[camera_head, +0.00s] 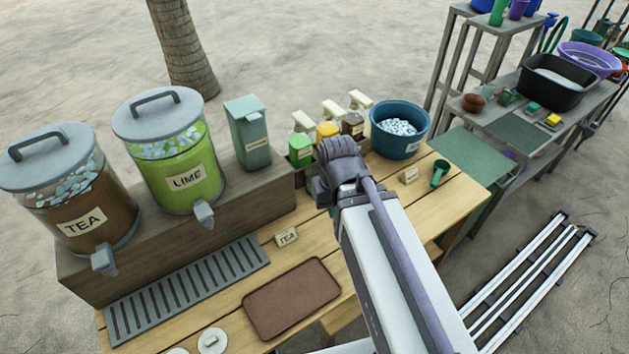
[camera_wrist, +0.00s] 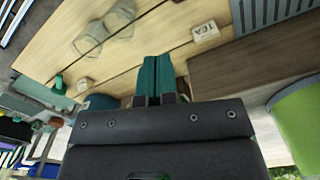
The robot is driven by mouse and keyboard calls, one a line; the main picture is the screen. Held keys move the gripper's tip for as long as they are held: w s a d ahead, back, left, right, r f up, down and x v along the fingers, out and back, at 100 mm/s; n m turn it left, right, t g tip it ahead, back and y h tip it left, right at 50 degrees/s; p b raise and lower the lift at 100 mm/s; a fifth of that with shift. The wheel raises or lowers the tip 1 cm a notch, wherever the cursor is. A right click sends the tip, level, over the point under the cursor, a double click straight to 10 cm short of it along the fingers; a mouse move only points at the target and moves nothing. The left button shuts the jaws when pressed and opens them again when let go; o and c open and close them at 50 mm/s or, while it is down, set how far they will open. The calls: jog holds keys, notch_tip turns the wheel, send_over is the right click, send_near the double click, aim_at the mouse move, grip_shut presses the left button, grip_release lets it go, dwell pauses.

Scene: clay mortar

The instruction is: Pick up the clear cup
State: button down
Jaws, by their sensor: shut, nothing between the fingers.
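In the wrist view, see-through cup shapes show on the wooden table at the upper left. One clear cup shape (camera_wrist: 92,38) lies a little lower and left, and another (camera_wrist: 121,14) is just above and right of it. I cannot tell if they are separate cups or one cup with its shadow. My gripper (camera_wrist: 157,78) is shut, its teal fingers together and empty, right of and apart from the cup shapes. In the head view, my arm seems to hide the cups, and the dark wrist of my gripper (camera_head: 341,168) hides its fingertips.
A tea dispenser (camera_head: 68,190) and a lime dispenser (camera_head: 170,150) stand on a raised wooden shelf at left. A blue ice tub (camera_head: 400,128), a green scoop (camera_head: 440,172) and small bottles (camera_head: 301,147) are at the back. A brown tray (camera_head: 291,298) lies in front.

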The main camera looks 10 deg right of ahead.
dwell(0.4)
jog(key=shift+c, duration=1.3)
grip_release()
